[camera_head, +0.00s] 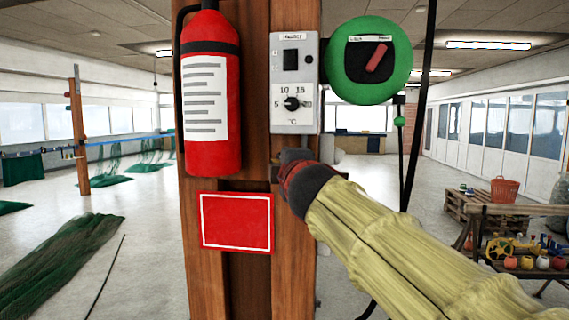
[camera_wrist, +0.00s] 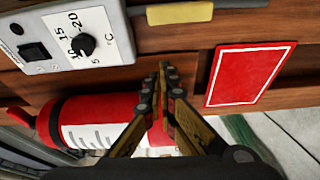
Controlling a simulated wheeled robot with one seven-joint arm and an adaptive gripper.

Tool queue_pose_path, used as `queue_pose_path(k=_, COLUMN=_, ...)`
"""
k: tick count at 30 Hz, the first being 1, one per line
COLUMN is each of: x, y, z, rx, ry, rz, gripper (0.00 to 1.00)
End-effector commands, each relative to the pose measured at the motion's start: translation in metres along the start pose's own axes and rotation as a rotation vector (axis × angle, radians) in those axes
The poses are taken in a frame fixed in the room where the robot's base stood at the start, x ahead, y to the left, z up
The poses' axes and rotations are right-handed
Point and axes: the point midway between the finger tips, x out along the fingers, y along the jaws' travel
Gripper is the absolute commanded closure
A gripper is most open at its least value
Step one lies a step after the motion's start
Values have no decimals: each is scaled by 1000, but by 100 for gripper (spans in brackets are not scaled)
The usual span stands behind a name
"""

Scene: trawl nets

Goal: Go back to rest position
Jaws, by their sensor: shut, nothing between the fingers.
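My arm, in a yellowish cover, reaches up from the lower right in the head view. My gripper (camera_wrist: 168,85) shows in the wrist view with its fingertips together and nothing between them. It is in front of the wooden post (camera_head: 292,190), below the grey thermostat box (camera_head: 294,120) and to the right of the red sign (camera_head: 236,222). In the head view the fingers are hidden behind the dark wrist end.
A fire extinguisher (camera_head: 210,105) and a green round device (camera_head: 369,62) with a red lever hang on the post. A dark cable hangs at right. A wooden table (camera_head: 500,210) with floats stands at right. Green nets (camera_head: 60,260) lie on the floor at left.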

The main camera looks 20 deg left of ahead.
Motion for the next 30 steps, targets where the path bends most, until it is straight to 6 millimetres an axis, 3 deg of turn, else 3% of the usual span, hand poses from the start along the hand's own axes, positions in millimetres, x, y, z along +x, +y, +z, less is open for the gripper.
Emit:
queue_pose_path(k=8, x=0, y=-3, z=5, rx=42, ry=-17, rz=-10, gripper=100)
queue_pose_path(k=11, x=1, y=-37, z=19, rx=167, ry=-79, rz=-85, gripper=100)
queue_pose_path(k=14, x=-5, y=-95, z=34, rx=292, ry=-152, rz=-197, gripper=100)
queue_pose_path(k=16, x=-24, y=-138, z=46, rx=400, ry=-221, rz=-284, gripper=100)
queue_pose_path(k=20, x=-74, y=-203, z=84, rx=587, ry=-376, rz=-414, gripper=100)
queue_pose_path(k=26, x=-174, y=-283, z=141, rx=847, ry=-628, rz=-555, gripper=100)
queue_pose_path(k=30, x=-255, y=-329, z=170, rx=1023, ry=-804, rz=-623, gripper=100)
